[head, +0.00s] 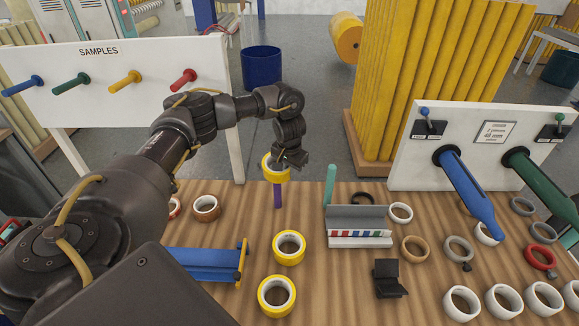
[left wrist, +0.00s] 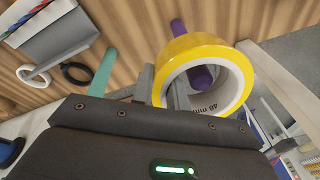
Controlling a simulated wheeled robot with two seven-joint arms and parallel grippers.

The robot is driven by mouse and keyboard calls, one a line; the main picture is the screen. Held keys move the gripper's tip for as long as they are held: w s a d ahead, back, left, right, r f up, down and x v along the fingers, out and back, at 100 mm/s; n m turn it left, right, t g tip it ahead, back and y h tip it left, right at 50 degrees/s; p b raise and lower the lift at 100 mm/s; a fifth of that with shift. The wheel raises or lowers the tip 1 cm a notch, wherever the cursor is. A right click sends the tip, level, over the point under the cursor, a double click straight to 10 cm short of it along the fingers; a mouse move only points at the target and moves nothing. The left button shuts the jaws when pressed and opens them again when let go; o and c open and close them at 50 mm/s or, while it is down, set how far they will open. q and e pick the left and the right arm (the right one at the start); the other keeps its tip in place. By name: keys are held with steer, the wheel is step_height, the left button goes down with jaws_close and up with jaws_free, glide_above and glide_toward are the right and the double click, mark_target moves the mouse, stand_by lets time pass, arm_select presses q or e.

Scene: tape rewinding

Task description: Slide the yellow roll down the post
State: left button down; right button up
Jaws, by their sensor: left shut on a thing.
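My left gripper (head: 283,163) is shut on the wall of a yellow roll (head: 273,170) above the wooden bench. In the left wrist view, one finger of the gripper (left wrist: 162,88) is inside the hole of the yellow roll (left wrist: 200,45) and one is outside. The upright purple post (head: 278,196) shows below the roll in the head view. In the left wrist view, the purple post (left wrist: 178,26) runs behind the roll's band, and its top end shows in the hole. The roll appears to be at the post's top; how far it is around it I cannot tell. My right gripper is out of view.
A teal post (head: 330,185) stands right of the purple one, by a grey-white box (head: 358,238). Two yellow rolls (head: 289,247) lie in front. A blue piece (head: 207,264) lies left. Several other rolls cover the bench's right side.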

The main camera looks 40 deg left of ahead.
arm_select(q)
steer(key=shift+f+b, duration=0.9)
steer(key=shift+f, duration=2.2)
steer(key=c, duration=1.3)
jaws_free()
step_height(320, 180, up, 11)
steer(key=p, duration=0.2)
glide_above(289, 179)
steer(key=shift+s+d+f, duration=0.2)
steer(key=shift+s+d, duration=0.2)
